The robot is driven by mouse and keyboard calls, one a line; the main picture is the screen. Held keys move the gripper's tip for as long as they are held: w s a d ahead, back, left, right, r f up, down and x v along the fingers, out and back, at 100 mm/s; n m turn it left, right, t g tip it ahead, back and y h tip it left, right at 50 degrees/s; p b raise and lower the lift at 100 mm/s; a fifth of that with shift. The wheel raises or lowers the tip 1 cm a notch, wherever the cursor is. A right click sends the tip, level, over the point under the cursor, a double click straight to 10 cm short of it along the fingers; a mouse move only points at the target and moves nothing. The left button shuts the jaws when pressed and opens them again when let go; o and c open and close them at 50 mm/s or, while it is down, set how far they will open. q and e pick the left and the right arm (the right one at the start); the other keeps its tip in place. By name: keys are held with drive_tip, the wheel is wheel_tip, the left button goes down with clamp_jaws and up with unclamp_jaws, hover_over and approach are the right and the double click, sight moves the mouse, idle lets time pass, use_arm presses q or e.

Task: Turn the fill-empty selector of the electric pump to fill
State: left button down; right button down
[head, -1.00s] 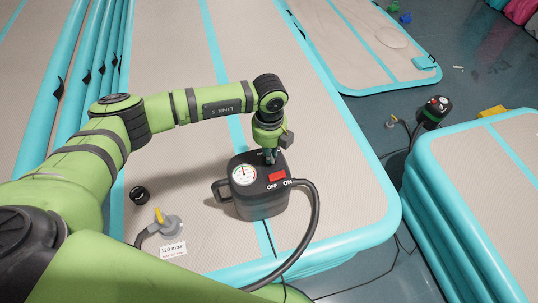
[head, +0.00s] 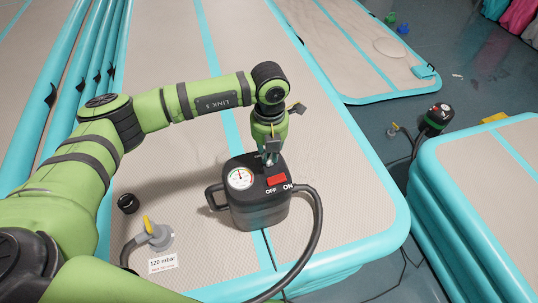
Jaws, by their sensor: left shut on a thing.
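The electric pump (head: 258,213) is a black box standing on the beige mat. It has a round white gauge (head: 240,178) and a red switch (head: 277,180) with OFF and ON printed below it. My left gripper (head: 271,159) points down at the back of the pump's top and is shut on the fill-empty selector there. The fingers hide the selector, so I cannot read its position. My right gripper is not in view.
A black hose (head: 318,225) curves from the pump's right side. A grey valve fitting with a yellow lever (head: 158,234), a 120 mbar card (head: 163,263) and a black cap (head: 128,203) lie to the left. Another pump (head: 436,117) stands at the right.

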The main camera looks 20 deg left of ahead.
use_arm(q)
drive_tip(key=shift+r, duration=0.1)
idle(0.5)
drive_tip(key=c, duration=1.2)
unclamp_jaws()
wheel_tip(320, 180, up, 12)
